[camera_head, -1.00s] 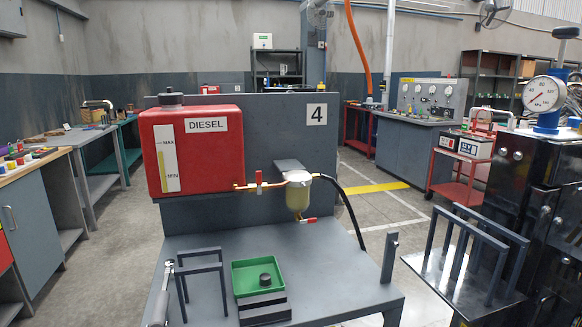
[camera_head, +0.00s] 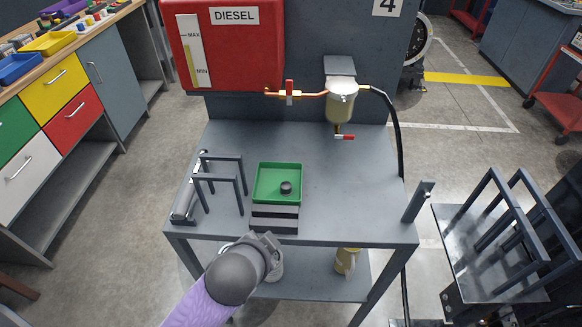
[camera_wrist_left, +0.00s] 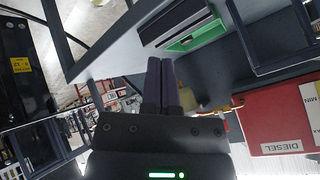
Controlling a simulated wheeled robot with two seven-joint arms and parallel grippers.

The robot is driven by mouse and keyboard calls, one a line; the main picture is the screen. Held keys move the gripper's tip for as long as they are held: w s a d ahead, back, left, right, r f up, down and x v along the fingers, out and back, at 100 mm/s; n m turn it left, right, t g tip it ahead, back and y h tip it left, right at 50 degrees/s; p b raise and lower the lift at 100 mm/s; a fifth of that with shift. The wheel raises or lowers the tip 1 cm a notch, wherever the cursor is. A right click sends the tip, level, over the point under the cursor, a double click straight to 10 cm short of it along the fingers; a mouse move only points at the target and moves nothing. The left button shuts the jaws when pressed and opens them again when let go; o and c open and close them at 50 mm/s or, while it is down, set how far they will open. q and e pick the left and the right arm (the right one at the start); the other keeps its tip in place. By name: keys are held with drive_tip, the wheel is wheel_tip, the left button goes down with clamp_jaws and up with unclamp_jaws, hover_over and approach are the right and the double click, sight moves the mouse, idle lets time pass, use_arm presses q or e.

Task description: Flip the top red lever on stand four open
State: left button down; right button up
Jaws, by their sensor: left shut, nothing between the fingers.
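The top red lever (camera_head: 289,87) stands upright on the copper pipe between the red diesel tank (camera_head: 240,55) and the filter bowl (camera_head: 340,103) on stand four. A second red lever (camera_head: 345,137) lies sideways under the bowl. My left gripper (camera_head: 270,243) is at the front edge of the stand's table, well below and in front of the top lever. In the left wrist view its fingers (camera_wrist_left: 160,88) are shut and empty, and the tank also shows there (camera_wrist_left: 275,122). My right gripper is not in view.
A green tray (camera_head: 262,181) with a black cap (camera_head: 286,187) sits on the stand's table (camera_head: 345,200). A dark rack (camera_head: 220,180) stands left of it, and a grey post (camera_head: 418,200) rises at the right corner. A black hose (camera_head: 395,120) runs down the right side.

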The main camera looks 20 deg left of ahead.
sight(289, 91)
use_arm(q)
drive_tip(key=w+r+m+t+h, duration=0.2)
drive_tip(key=w+r+m+t, duration=0.7)
drive_tip(key=w+r, duration=0.8)
drive_tip(key=m, duration=0.3)
drive_tip(key=shift+d+t, duration=0.3)
drive_tip(key=shift+d, duration=0.1)
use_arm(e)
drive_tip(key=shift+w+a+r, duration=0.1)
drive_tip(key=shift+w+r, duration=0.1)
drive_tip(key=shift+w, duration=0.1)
use_arm(q)
drive_tip(key=shift+w, duration=0.1)
drive_tip(key=w+a+b, duration=0.2)
drive_tip(key=w+a, duration=0.1)
drive_tip(key=w, duration=0.6)
drive_tip(key=shift+a, duration=0.15)
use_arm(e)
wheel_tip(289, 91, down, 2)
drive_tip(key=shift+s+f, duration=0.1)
use_arm(q)
drive_tip(key=shift+s, duration=0.1)
